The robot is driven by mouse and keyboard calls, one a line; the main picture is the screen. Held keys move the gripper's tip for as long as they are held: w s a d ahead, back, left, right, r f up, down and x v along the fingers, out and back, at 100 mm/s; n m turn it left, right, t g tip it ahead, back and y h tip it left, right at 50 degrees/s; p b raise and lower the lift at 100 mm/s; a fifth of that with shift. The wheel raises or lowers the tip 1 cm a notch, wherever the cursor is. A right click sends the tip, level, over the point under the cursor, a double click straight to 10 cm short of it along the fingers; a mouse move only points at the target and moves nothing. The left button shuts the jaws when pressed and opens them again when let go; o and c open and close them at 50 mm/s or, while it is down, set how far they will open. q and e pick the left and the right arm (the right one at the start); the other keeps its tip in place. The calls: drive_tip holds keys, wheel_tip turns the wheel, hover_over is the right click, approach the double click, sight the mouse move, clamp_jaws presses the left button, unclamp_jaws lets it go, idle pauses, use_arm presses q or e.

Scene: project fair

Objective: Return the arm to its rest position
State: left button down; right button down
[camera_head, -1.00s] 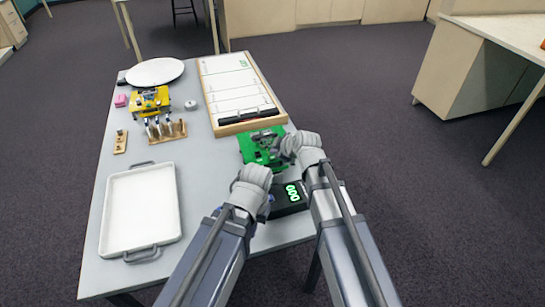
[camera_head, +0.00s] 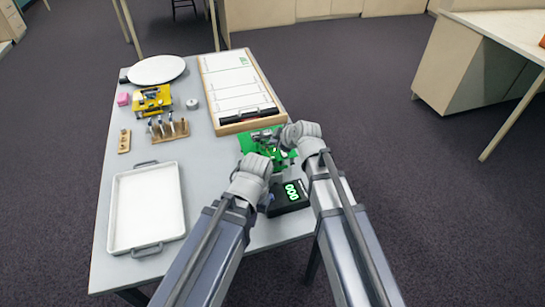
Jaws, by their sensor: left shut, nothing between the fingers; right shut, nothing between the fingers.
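My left arm comes in from the bottom, and its gripper (camera_head: 276,162) is the lower one. It is shut and empty, in front of a green object (camera_head: 254,143) on the table. My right gripper (camera_head: 262,137) is at the end of the other arm, pointing left over the same green object. It is shut and empty. The two grippers partly hide the green object. I cannot tell whether either one touches it.
A grey table (camera_head: 215,185) holds a white tray (camera_head: 147,208), a black box with green digits (camera_head: 291,197), a yellow object (camera_head: 152,100), a wooden tool rack (camera_head: 168,130), a framed whiteboard (camera_head: 235,85) and a round white plate (camera_head: 156,70). The strip right of the tray is clear.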

idle(0.4)
drive_tip(key=s+d+f+m+g+h, duration=0.1)
drive_tip(key=s+m+g+h, duration=0.1)
drive_tip(key=s, duration=0.6)
drive_tip(key=s+d+f+m+g+h, duration=0.2)
drive_tip(key=s+m, duration=0.3)
drive_tip(key=s, duration=0.4)
drive_tip(key=s+d+f+m+g+h+p, duration=0.1)
drive_tip(key=s+m+g, duration=0.3)
drive_tip(key=s, duration=0.5)
drive_tip(key=shift+d+f+h, duration=0.5)
drive_tip(key=shift+d+f, duration=0.15)
drive_tip(key=shift+f, duration=0.1)
